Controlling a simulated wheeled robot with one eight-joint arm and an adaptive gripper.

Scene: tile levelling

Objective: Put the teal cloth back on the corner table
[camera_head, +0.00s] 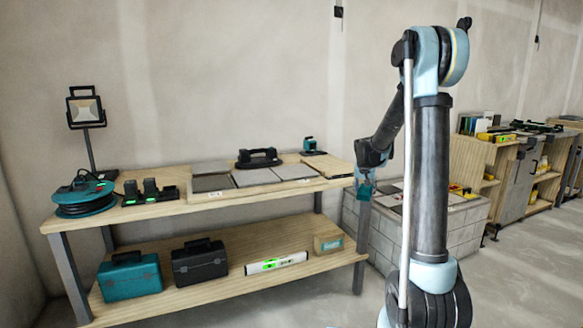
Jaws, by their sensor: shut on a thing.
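My arm reaches up and bends down to the left, and my gripper (365,178) hangs near the right end of the wooden table. It is shut on the teal cloth (366,190), a small patch of which shows beneath the fingers. The two-level wooden table (225,205) stands in the left corner of the room, probably the corner table. The cloth appears in front of the table's right end; I cannot tell how far apart they are.
The table top holds a work lamp (86,108), a teal cable reel (84,197), chargers (150,190), grey tiles (258,177) and a black suction lifter (258,157). Toolboxes (130,275) and a level (276,263) lie below. A tiled block (455,215) and shelves (470,158) stand right.

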